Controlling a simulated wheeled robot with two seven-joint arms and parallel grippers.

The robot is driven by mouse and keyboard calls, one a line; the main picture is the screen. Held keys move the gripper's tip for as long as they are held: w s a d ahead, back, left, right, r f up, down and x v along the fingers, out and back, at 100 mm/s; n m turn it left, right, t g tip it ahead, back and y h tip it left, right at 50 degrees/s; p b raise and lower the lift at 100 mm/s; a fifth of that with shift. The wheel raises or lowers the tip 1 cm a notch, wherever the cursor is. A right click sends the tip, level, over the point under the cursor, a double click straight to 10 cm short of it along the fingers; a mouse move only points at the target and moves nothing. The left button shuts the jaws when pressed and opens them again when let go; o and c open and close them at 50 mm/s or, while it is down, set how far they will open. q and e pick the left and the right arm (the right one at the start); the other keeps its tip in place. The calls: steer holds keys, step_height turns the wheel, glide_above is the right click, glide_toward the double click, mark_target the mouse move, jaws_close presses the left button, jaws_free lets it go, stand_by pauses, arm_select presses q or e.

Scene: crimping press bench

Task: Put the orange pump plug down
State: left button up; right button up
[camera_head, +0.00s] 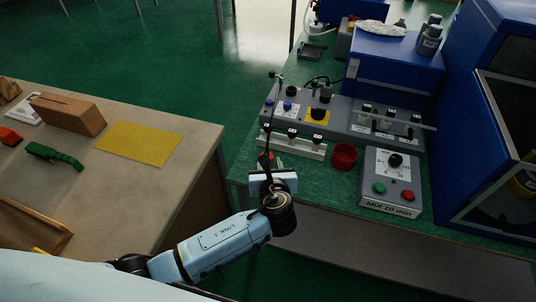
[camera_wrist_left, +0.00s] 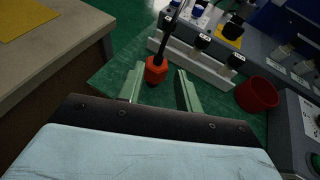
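The orange pump plug (camera_wrist_left: 155,70) shows in the left wrist view as an orange body with a dark stem or cable rising from it. It is over the green bench top, near its front left edge; I cannot tell for sure whether it rests on it. My left gripper (camera_wrist_left: 160,82) is open, one pale green finger on each side of the plug, with a visible gap on the right. In the head view the plug (camera_head: 265,159) shows just beyond my left gripper (camera_head: 270,170), partly hidden by it. My right gripper is out of view.
A white rack (camera_head: 292,146) with black-capped vials stands just behind the plug. A red cup (camera_head: 344,157) and a grey mixer box (camera_head: 391,182) stand to the right. A beige table (camera_head: 205,135) with a yellow mat (camera_head: 139,143) is at left, across a gap.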

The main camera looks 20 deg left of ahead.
arm_select(q)
steer(key=v, duration=0.6)
steer(key=shift+s+p, duration=0.3)
steer(key=shift+p, duration=0.1)
steer(key=shift+d+r, duration=0.1)
steer(key=shift+r, duration=0.05)
steer(key=s+a+f+n+g+h, duration=0.1)
steer(key=s+a+f+n+g, duration=0.3)
steer(key=f, duration=0.6)
steer(key=s+a+f+n+g+h, duration=0.1)
steer(key=s+f+n, duration=0.35)
steer(key=f, duration=0.45)
steer(key=s+a+f+n+g+h, duration=0.1)
steer(key=s+a+f+n+g, duration=0.25)
steer(key=s+f, duration=0.45)
steer(key=s+a+f+n+g, duration=0.1)
steer(key=s+a+f+n, duration=0.1)
steer(key=s+f+n, duration=0.2)
steer(key=s+a+f+n+g+h, duration=0.1)
steer(key=s+a+f+n, duration=0.1)
steer(key=s+f+n, duration=0.2)
steer(key=s+a+f+n+g, duration=0.1)
steer(key=s+f+n, duration=0.3)
steer(key=s+n, duration=0.5)
steer(key=s+a, duration=0.1)
steer(key=s, duration=0.5)
steer(key=shift+f+h, duration=0.4)
